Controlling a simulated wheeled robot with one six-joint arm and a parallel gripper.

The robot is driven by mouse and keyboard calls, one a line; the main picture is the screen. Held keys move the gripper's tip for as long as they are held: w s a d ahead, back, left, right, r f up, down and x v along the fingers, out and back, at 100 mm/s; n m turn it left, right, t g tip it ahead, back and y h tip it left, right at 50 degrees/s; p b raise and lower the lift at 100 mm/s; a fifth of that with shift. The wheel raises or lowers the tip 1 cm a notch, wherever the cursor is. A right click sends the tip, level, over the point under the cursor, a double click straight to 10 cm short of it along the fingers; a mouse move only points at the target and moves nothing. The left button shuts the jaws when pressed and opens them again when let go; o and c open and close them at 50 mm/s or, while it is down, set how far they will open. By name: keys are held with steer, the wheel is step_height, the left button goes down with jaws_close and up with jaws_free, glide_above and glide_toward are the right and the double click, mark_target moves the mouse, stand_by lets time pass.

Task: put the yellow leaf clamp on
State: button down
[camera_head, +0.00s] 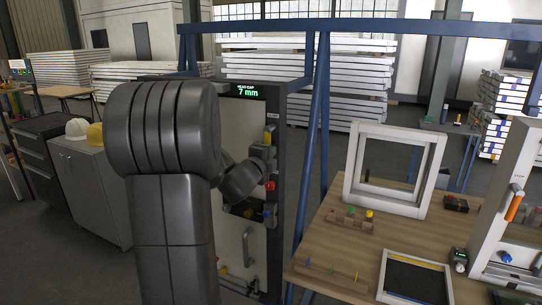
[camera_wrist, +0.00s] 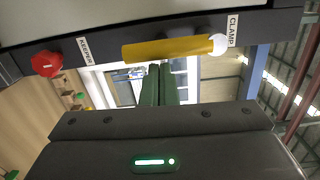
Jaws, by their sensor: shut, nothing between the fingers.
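The yellow leaf clamp (camera_wrist: 165,49) is a yellow bar with a white ball at its right end, in the wrist view. It lies along a dark strip, beside a label reading CLAMP. My gripper (camera_wrist: 160,70) shows two dark green fingers pressed together and empty. In that view their tips end just below the yellow bar; I cannot tell whether they touch it. In the head view my gripper is by the right edge of the tall cabinet (camera_head: 285,135), partly hidden by my arm, and a small yellow part (camera_head: 268,134) shows there.
A red knob (camera_wrist: 45,64) labelled KEEPER sits left of the clamp on the same strip. A display (camera_head: 248,91) on the cabinet reads 7 mm. Blue frame posts (camera_head: 313,140) stand close to its right. A wooden bench (camera_head: 330,235) holds a white window frame (camera_head: 398,205).

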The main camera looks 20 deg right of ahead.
steer(key=shift+w+a+f+m+b, duration=0.15)
steer(key=shift+w+m+b, duration=0.1)
steer(key=shift+m+b, duration=0.4)
steer(key=w+a+r+m+b, duration=0.4)
steer(key=m+b, duration=0.8)
steer(key=m, duration=0.3)
steer(key=shift+w+a+h, duration=0.4)
steer(key=shift+w+a, duration=0.1)
steer(key=shift+w, duration=0.4)
steer(key=shift+m, duration=0.25)
step_height(320, 180, down, 5)
steer(key=b, duration=0.4)
steer(key=b+v, duration=0.1)
steer(key=v, duration=0.9)
steer(key=shift+s+a+r, duration=0.2)
steer(key=shift+a+r, duration=0.15)
steer(key=shift+r, duration=0.2)
